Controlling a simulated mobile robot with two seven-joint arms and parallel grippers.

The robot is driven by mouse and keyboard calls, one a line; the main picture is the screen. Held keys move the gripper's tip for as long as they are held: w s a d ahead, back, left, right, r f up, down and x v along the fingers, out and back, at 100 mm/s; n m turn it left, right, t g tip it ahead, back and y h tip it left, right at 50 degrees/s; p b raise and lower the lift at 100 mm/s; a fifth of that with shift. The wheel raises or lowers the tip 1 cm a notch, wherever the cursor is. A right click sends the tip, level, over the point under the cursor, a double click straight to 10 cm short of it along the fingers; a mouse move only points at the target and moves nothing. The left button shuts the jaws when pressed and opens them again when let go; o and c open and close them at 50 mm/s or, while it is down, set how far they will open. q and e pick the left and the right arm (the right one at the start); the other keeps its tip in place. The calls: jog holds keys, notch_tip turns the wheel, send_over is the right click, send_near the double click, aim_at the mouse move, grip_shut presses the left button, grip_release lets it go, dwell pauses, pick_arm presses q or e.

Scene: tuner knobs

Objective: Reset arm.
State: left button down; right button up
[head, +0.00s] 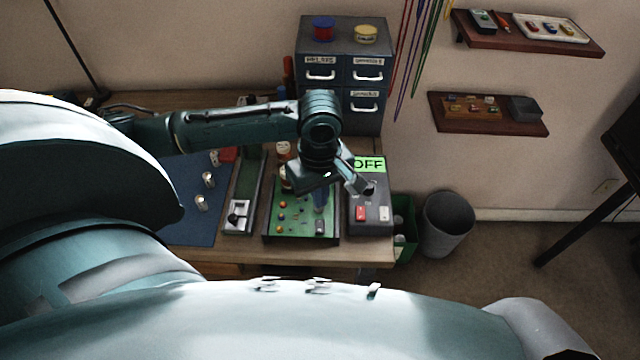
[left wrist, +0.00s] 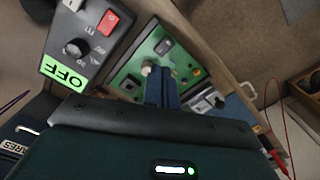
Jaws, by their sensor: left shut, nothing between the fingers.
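My left gripper (head: 320,205) hangs pointing down over the green circuit board (head: 289,196). Its blue fingers are shut and hold nothing; they also show in the left wrist view (left wrist: 161,88), over the board (left wrist: 128,77). A pale knob (left wrist: 147,68) shows right beside the fingertips; I cannot tell if they touch. Orange and yellow knobs (head: 282,205) sit on the board's left part. To the right is a dark control box (head: 371,215) with a green OFF label (head: 368,164), a red button (head: 361,213) and a black knob (left wrist: 76,48). My right gripper is out of view.
A drawer cabinet (head: 345,60) stands behind. A green crate (head: 405,240) and a grey bin (head: 447,224) stand beyond the table's right edge.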

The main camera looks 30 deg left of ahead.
pick_arm(q)
jog(key=shift+r, duration=0.1)
dwell(0.4)
jog(key=s+d+f+m+t+h, duration=0.25)
jog(key=s+d+m, duration=0.45)
jog(key=d+m, duration=0.4)
jog(key=s+a+f+m+t+y, duration=0.1)
jog(key=s+a+f+m+y, duration=0.15)
jog(key=s+a, duration=0.55)
jog(key=w+d+f+m+t+h, duration=0.1)
jog(key=w+d+f+t+h, duration=0.1)
jog(key=w+d+f+t, duration=0.3)
jog(key=shift+w+f+m+t+h, duration=0.4)
jog(key=shift+w+f+t, duration=0.25)
jog(key=shift+f, duration=1.4)
jog(key=shift+s+a, duration=0.1)
jog(key=shift+s, duration=0.05)
